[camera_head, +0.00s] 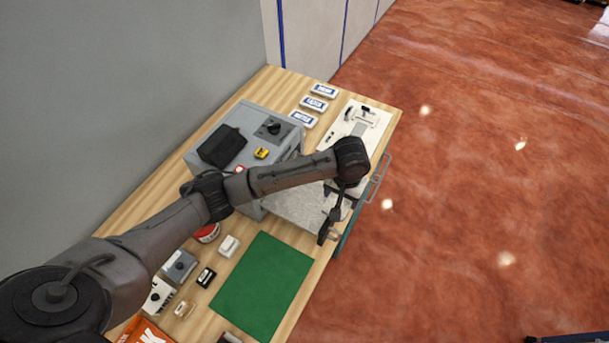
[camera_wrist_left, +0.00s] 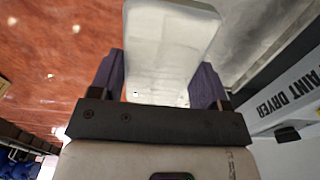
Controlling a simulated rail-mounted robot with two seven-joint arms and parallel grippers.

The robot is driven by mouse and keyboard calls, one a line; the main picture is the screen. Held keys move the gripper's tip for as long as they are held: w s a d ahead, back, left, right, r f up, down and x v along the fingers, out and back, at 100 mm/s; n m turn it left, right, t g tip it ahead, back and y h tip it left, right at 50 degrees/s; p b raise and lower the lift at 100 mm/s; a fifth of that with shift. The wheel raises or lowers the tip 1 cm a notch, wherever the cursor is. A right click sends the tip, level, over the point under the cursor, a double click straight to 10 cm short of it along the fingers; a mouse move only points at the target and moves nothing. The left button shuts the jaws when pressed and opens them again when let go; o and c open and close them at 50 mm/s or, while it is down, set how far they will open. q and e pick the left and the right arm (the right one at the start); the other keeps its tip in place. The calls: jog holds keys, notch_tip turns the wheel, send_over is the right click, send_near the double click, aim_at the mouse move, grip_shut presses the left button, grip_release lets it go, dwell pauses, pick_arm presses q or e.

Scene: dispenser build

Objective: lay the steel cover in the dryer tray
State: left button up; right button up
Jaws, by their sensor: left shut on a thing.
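My left gripper (camera_head: 326,232) hangs over the outer right end of the dryer tray (camera_head: 288,204), a grey speckled flat surface beside the dryer. In the left wrist view the gripper (camera_wrist_left: 158,82) is shut on a pale, rounded-corner plate, the steel cover (camera_wrist_left: 170,45), which sticks out beyond the fingers. The cover cannot be made out clearly in the head view. The grey paint dryer (camera_head: 205,157) stands on the bench; its lettered side (camera_wrist_left: 285,105) shows at right in the wrist view. My right gripper is not in view.
A green mat (camera_head: 262,287) lies in front of the tray. Small boxes and a red-and-white can (camera_head: 207,233) stand left of it. White labelled blocks (camera_head: 314,103) and a white panel (camera_head: 355,125) lie behind. The bench's right edge is close to the gripper.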

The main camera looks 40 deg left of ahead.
pick_arm(q)
jog(key=b, duration=0.2)
send_over(308, 192)
notch_tip(308, 192, down, 7)
jog(key=shift+f, duration=2)
jog(key=shift+f, duration=0.2)
jog(key=o, duration=1)
